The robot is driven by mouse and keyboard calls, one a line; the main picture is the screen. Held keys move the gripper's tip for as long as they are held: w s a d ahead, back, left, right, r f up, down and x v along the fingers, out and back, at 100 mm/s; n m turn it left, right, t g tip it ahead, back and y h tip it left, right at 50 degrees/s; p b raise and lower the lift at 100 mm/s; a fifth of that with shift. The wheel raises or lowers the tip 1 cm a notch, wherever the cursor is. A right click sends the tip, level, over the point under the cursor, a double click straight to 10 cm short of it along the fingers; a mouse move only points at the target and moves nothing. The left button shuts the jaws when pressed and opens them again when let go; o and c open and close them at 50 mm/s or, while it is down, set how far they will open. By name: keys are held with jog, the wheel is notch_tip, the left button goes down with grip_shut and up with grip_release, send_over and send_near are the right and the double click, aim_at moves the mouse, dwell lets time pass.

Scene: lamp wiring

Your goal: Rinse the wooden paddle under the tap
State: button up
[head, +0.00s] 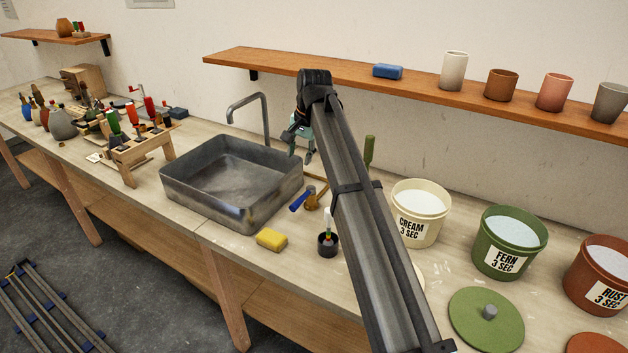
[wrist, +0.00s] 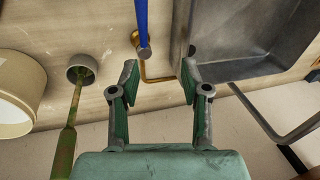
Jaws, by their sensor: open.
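A green-stained stick, wider at its upper end, appears to be the wooden paddle (head: 369,150); in the wrist view the paddle (wrist: 65,145) stands with its thin end in a small grey cup (wrist: 82,68). My arm hides its lower part in the head view. The grey tap (head: 265,115) curves over the back of the metal sink (head: 245,208). A blue lever (head: 299,201) on a brass fitting (head: 312,198) sits right of the sink. My gripper (head: 301,147) is open and empty above the sink's right side; in the wrist view its fingers (wrist: 159,78) point towards the lever.
A yellow sponge (head: 272,239) and a dark cup (head: 327,246) stand in front. Cream (head: 421,212), fern (head: 508,243) and rust (head: 602,275) buckets stand right. A shelf (head: 420,90) with pots runs behind my arm. A wooden rack (head: 140,150) stands left of the sink.

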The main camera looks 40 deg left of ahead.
jog(key=w+d, duration=0.1)
jog(key=d, duration=0.2)
jog(key=p, duration=0.5)
send_near(301, 198)
jog(key=shift+m+g+h, duration=0.3)
jog(key=f, duration=0.3)
jog(key=a+f, duration=0.1)
jog(key=f, duration=0.1)
jog(key=a+f, duration=0.1)
jog(key=f, duration=0.2)
jog(key=shift+w+f, duration=0.1)
jog(key=shift+f, duration=0.25)
jog(key=shift+c, duration=0.3)
jog(key=shift+a, duration=0.1)
grip_shut()
